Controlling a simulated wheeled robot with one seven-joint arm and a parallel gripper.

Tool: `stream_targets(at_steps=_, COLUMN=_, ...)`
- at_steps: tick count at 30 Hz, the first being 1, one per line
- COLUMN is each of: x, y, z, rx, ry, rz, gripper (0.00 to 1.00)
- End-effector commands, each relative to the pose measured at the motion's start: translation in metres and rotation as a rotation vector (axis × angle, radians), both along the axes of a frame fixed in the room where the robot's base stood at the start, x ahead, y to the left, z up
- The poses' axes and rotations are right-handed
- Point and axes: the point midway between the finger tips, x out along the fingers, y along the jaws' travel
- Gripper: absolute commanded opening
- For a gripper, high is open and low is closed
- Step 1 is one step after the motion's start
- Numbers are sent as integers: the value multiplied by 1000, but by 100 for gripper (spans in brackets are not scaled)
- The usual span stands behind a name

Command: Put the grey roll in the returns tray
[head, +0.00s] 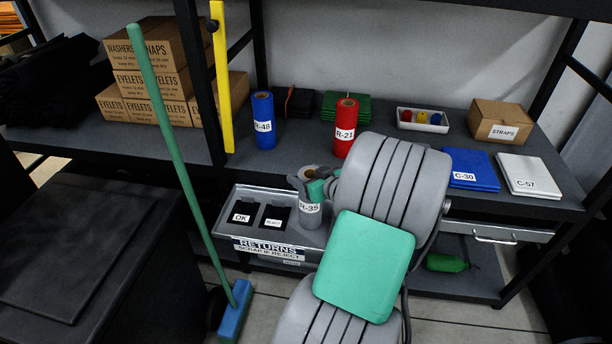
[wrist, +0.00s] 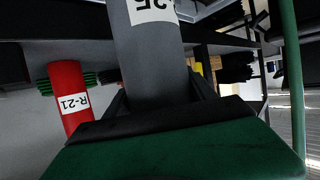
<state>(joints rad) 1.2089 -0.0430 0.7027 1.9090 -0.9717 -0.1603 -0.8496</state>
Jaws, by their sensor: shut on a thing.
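The grey roll (head: 310,212), labelled R-35, is upright in my gripper (head: 315,184) in the head view. In the wrist view the grey roll (wrist: 148,62) fills the top middle, between the dark fingers. The returns tray (head: 312,237) is a grey tray with a front label reading RETURNS, below the shelf edge. The roll shows in front of the tray's right part. Whether its lower end touches the tray floor I cannot tell. My arm hides the tray's right end.
A blue roll (head: 263,119) and a red roll (head: 346,128) stand on the shelf behind. A green-handled broom (head: 180,160) leans left of the tray.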

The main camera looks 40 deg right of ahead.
Motion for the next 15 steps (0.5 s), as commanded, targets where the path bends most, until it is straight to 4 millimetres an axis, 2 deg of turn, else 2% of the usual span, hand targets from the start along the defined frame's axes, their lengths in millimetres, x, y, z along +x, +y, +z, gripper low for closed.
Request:
stream_targets(at_steps=3, x=0, y=0, z=-2, rx=-1, ry=-2, rz=0, gripper=0)
stream_targets(at_steps=4, x=0, y=0, z=-3, rx=0, ry=0, rz=0, gripper=65)
stream_targets(at_steps=12, x=0, y=0, z=-2, rx=1, ry=1, rz=0, gripper=86)
stream_targets(at_steps=15, x=0, y=0, z=-2, rx=1, ry=1, rz=0, gripper=86)
